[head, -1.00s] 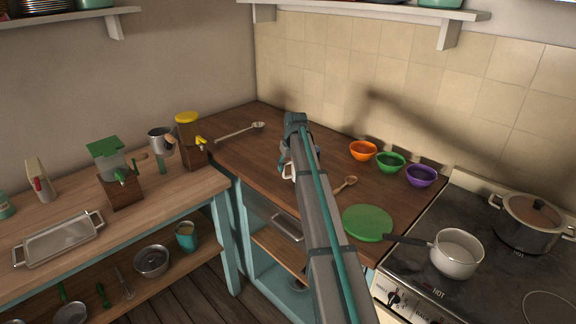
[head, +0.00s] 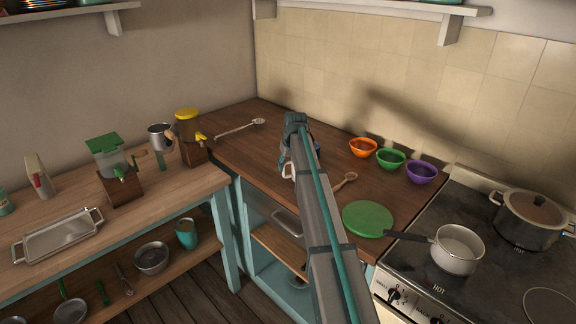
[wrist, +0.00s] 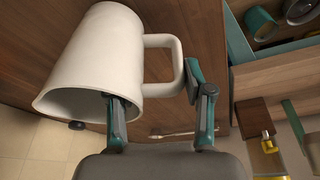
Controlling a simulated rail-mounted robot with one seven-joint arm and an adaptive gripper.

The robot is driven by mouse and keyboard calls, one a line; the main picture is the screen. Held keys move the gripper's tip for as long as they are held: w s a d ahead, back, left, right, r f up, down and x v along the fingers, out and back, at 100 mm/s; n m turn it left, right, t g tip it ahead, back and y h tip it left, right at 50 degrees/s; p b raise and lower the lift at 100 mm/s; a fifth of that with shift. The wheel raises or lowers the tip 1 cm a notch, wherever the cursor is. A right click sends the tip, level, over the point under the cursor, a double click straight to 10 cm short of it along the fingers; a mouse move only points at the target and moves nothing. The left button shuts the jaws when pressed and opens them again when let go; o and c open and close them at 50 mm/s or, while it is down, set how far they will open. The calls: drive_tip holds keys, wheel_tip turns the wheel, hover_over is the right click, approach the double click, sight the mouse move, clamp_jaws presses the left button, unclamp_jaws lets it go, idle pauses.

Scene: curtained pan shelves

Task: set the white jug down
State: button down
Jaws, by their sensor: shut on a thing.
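The white jug (wrist: 90,62) fills the upper left of the wrist view, its handle towards my gripper and its mouth facing the lower left. My gripper (wrist: 155,100) is shut on the jug, with one finger by the mouth rim and the other at the outside of the handle. In the head view only a small white part of the jug (head: 287,169) shows, over the dark wooden counter (head: 246,160); my arm hides the rest. I cannot tell whether its base touches the counter.
A wooden spoon (head: 345,181), a green round board (head: 368,219) and orange (head: 363,147), green (head: 391,158) and purple (head: 421,172) bowls lie to the right of my arm. A long spoon (head: 240,129) lies at the back left. The stove (head: 420,262) holds pots.

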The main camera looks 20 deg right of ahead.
drive_tip(key=shift+f, duration=0.25)
drive_tip(key=shift+c, duration=1.9)
unclamp_jaws()
drive_tip(key=shift+s+r, duration=0.1)
drive_tip(key=v, duration=1.1)
drive_tip(key=shift+r, duration=0.4)
drive_tip(key=shift+s, duration=0.1)
clamp_jaws()
drive_tip(key=shift+r, duration=0.1)
